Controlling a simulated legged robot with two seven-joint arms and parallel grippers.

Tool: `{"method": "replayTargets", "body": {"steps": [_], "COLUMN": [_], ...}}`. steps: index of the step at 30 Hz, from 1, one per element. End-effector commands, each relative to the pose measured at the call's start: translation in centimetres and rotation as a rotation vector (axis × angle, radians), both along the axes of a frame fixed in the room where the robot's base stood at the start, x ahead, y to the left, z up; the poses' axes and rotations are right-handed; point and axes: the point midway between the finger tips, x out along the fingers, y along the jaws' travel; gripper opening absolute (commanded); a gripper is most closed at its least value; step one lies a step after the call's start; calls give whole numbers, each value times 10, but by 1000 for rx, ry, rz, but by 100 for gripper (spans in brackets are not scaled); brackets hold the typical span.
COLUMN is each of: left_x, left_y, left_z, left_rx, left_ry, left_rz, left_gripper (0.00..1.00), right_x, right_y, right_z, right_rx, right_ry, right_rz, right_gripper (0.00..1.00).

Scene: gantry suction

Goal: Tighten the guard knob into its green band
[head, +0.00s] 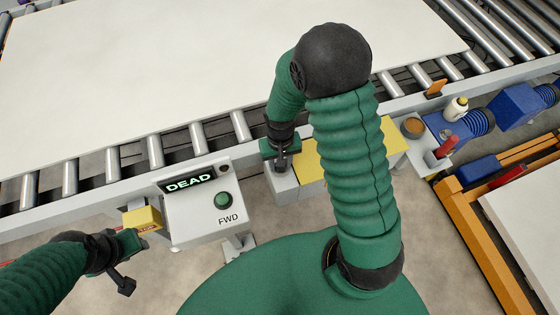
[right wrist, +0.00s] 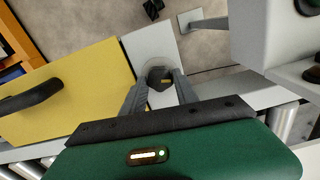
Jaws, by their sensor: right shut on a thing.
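My right gripper (head: 281,163) points down at a light grey block beside the yellow guard panel (head: 308,160). The knob sits on the pale block at the end of the yellow panel (right wrist: 85,95). The green band does not show; the fingers hide part of the knob's rim. My left gripper (head: 128,250) is beside a yellow box on the control station; its jaw opening is unclear.
The control box (head: 204,207) reads DEAD and has a green FWD button (head: 223,199). A black handle (right wrist: 32,98) stands on the yellow panel. The roller conveyor (head: 155,150) carries a large pale board (head: 180,65). A bottle (head: 456,109) and blue parts lie at right.

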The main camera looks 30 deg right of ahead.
Motion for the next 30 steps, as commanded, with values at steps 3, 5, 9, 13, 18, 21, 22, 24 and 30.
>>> {"method": "replayTargets", "body": {"steps": [3, 5, 9, 13, 18, 21, 22, 24, 30], "left_x": [0, 0, 0, 0, 0, 0, 0, 0, 0], "left_y": [0, 0, 0, 0, 0, 0, 0, 0, 0], "left_z": [0, 0, 0, 0, 0, 1, 1, 3, 10], "left_rx": [0, 0, 0, 0, 0, 0, 0, 0, 0], "left_ry": [0, 0, 0, 0, 0, 0, 0, 0, 0], "left_rz": [0, 0, 0, 0, 0, 0, 0, 0, 0], "left_gripper": [36, 36, 36, 36, 36, 36, 36, 36, 36], "right_x": [3, 3, 3, 2, 1, 1, 1, 2, 3], "right_y": [-1, -1, -1, -1, 0, 0, 0, 0, -1], "right_z": [2, 2, 1, 1, 0, 3, 6, 16, 71], "right_rx": [-2, -2, -2, -1, -1, -1, 0, -1, -2], "right_ry": [-8, -9, -8, -5, -3, -3, -3, -6, -11], "right_rz": [-1, 0, 0, 1, 1, 1, 1, 1, 1], "right_gripper": [0, 0, 49, 57, 57, 57, 57, 57, 57]}}
